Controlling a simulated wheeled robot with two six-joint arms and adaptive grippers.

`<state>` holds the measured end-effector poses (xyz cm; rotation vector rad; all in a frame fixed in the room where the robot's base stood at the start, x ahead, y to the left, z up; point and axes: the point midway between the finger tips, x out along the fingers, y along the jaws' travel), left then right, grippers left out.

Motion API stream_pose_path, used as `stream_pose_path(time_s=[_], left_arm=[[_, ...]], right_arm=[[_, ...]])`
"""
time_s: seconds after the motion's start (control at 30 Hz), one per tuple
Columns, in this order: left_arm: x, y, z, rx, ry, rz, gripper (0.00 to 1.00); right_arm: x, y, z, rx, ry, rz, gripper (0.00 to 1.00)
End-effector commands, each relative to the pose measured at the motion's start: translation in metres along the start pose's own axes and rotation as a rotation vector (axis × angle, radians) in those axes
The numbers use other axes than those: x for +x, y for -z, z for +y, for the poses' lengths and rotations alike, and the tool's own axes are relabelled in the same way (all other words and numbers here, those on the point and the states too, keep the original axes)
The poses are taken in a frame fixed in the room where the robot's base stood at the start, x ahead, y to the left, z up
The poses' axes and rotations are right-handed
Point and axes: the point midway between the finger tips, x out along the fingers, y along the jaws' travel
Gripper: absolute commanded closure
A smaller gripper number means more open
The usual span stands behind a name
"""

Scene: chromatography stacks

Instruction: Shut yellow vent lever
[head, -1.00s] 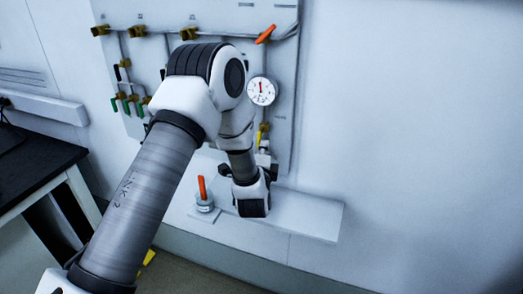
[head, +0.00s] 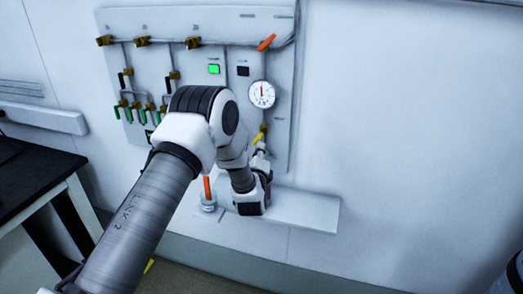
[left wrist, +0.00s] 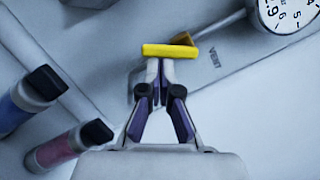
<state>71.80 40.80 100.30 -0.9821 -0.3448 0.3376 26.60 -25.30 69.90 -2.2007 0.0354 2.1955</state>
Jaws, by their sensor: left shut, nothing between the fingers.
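The yellow vent lever (head: 258,138) is on the wall panel below the white gauge, slanting down to the left from its brass-coloured valve. In the left wrist view, the yellow lever (left wrist: 172,50) lies crosswise just beyond my fingertips, beside a "VENT" label (left wrist: 214,57). My left gripper (left wrist: 160,64) is shut and empty, its tips at the lever's near edge; I cannot tell whether they touch. In the head view, the left gripper (head: 262,153) is just below the lever, partly hidden by my wrist. My right gripper is not in view.
The gauge (head: 262,94) is just above the lever. An orange lever (head: 267,42) is higher up, and green levers (head: 127,114) are at the left. A shelf (head: 305,212) juts out below, with an orange-handled item (head: 207,190). Blue (left wrist: 24,105) and pink (left wrist: 65,147) black-capped cylinders are close by.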

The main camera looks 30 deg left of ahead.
Motion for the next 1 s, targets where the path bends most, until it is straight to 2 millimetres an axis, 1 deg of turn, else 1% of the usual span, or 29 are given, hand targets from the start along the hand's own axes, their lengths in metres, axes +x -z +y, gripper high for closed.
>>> stream_pose_path(time_s=[0.23, 0.4, 1.0], left_arm=[[0.003, -0.009, 0.004, -0.006, -0.002, -0.001, 1.0], [0.004, -0.015, 0.006, 0.129, 0.031, -0.002, 1.0], [0.008, -0.033, 0.007, 0.122, 0.031, -0.001, 1.0]], right_arm=[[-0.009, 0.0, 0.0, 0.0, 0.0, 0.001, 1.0], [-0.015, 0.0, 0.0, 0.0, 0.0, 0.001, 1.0], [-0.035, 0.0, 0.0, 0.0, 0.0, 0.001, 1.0]])
